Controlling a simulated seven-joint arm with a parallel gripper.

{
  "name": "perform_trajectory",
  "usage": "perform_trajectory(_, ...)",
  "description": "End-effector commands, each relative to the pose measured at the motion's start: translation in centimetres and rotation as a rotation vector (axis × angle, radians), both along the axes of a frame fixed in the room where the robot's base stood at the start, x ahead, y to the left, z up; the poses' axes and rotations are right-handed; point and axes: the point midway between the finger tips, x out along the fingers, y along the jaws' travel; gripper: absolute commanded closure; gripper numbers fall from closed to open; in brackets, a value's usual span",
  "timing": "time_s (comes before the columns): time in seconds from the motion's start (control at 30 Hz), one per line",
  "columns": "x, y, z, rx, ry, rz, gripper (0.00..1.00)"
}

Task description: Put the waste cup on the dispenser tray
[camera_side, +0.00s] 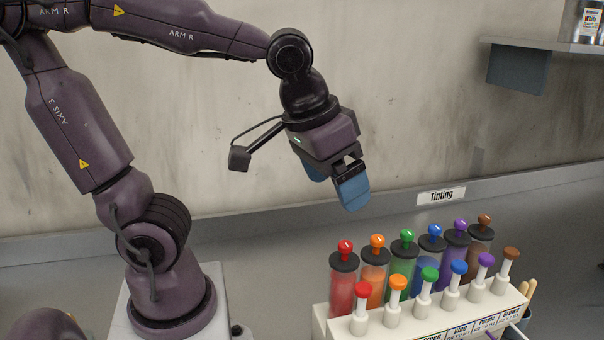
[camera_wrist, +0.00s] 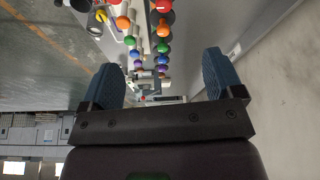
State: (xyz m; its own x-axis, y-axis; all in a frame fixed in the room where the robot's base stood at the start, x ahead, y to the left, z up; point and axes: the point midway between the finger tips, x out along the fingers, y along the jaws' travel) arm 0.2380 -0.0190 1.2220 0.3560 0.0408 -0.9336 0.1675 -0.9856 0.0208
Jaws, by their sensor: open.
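My gripper (camera_side: 336,184) hangs in the air, up and to the left of the tinting rack, with its blue fingers tilted down. In the wrist view its two blue fingers (camera_wrist: 160,66) are spread wide with nothing held between them. I cannot make out a waste cup for certain in either view. I cannot pick out the dispenser tray either. The lower front of the bench is cut off by the side view's bottom edge.
A cream rack (camera_side: 322,322) holds several coloured cylinders and knobbed plungers at the lower right; it also shows in the wrist view (camera_wrist: 146,32). Wooden sticks (camera_side: 529,290) stand at its right end. A wall shelf (camera_side: 535,44) is at the upper right.

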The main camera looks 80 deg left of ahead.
Motion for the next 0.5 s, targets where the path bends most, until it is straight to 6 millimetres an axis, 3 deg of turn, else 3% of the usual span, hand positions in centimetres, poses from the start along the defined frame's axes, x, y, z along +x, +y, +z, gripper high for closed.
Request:
perform_trajectory(0.1,-2.5,1.3,0.4,0.006,-0.071,-0.08,0.14)
perform_trajectory(0.2,-3.6,1.7,0.4,0.019,-0.105,-0.131,0.14)
perform_trajectory(0.5,-4.2,1.9,0.4,0.031,-0.124,-0.168,0.14)
